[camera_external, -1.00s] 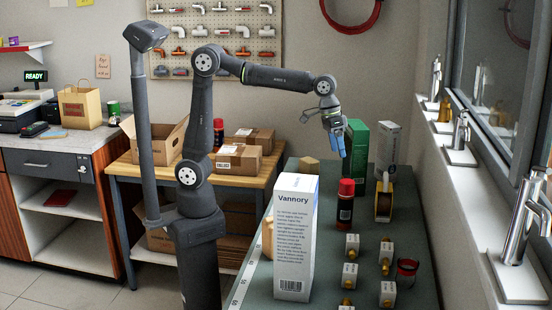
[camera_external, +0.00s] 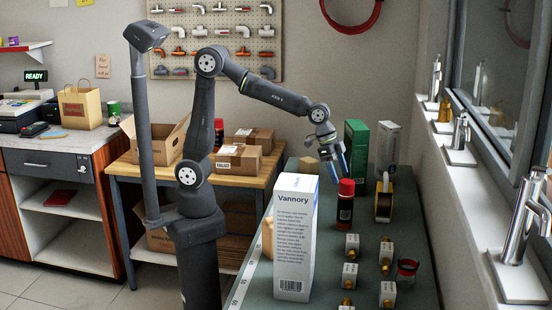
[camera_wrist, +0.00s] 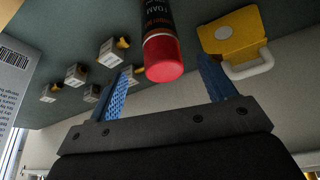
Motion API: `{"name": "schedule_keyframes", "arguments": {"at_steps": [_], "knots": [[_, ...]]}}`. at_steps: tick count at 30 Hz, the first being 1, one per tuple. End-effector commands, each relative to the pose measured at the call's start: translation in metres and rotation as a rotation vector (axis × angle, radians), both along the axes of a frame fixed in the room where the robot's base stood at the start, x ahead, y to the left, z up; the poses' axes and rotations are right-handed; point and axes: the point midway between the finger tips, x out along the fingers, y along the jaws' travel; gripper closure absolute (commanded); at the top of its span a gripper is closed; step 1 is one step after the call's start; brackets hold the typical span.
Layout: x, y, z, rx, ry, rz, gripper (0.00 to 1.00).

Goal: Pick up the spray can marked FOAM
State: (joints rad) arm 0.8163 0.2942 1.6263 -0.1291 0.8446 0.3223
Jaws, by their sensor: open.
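The spray can (camera_external: 345,208) is black with a red cap and stands upright on the green-grey table. In the wrist view the can (camera_wrist: 159,25) shows its red cap toward me and part of the lettering FOAM on its body. My gripper (camera_external: 340,172) is open, tilted downward, just above and behind the can in the external view. In the wrist view the blue fingers of my gripper (camera_wrist: 165,82) stand either side of the cap's line, with the cap just beyond and between the tips. I cannot tell whether they touch it.
A tall white Vannory box (camera_external: 294,240) stands left of the can. Green (camera_external: 355,150) and grey-white (camera_external: 387,148) boxes stand behind. Several small white valve boxes (camera_external: 350,274) are in front, near a red-rimmed jar (camera_external: 405,272).

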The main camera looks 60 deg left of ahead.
Motion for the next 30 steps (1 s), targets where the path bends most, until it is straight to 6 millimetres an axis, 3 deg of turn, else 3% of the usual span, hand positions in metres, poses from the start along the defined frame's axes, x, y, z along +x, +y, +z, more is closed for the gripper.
{"name": "schedule_keyframes", "arguments": {"at_steps": [3,11,21,30], "knots": [[0.004,-0.007,-0.018,0.001,0.0,0.0,0.24],[0.008,-0.013,-0.032,0.0,0.0,0.0,0.24],[0.019,-0.032,-0.068,0.001,0.0,0.001,0.24],[0.02,-0.034,-0.072,0.0,-0.002,0.002,0.24]]}}
